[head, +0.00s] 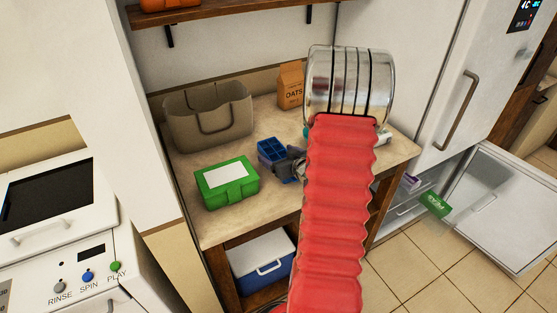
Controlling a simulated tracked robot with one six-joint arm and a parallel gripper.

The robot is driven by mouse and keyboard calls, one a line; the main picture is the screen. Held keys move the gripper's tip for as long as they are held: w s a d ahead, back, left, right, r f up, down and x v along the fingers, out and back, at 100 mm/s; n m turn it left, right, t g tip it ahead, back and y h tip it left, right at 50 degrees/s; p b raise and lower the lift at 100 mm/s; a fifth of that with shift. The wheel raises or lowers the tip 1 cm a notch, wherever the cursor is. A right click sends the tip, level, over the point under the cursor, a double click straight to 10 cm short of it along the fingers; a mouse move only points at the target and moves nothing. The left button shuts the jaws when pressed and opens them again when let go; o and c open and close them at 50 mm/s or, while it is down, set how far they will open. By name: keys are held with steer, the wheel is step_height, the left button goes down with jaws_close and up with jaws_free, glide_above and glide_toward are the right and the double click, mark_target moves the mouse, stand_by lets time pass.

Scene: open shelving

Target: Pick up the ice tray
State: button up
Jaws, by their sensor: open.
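The blue ice tray (271,149), with square compartments, sits on the counter between the green box and my arm. My gripper (285,163) is the grey part at the tray's right front side, close to it. I cannot tell whether they touch. It is open, and no object shows held in it. My red ribbed arm with its metal end hides the counter to the right of the gripper and part of the gripper's linkage.
On the counter (208,229) stand a green box (229,188) with a white label, a beige bag (180,125) and an oats bag (290,90). A blue and white cooler (277,281) is below. The fridge's lower drawer or door (500,200) is open at right.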

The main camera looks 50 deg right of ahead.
mark_target(278, 154)
steer(key=c, duration=1.3)
steer(key=shift+c, duration=0.2)
steer(key=shift+r, duration=0.2)
step_height(278, 154, up, 10)
steer(key=shift+f, duration=0.15)
stand_by(0.4)
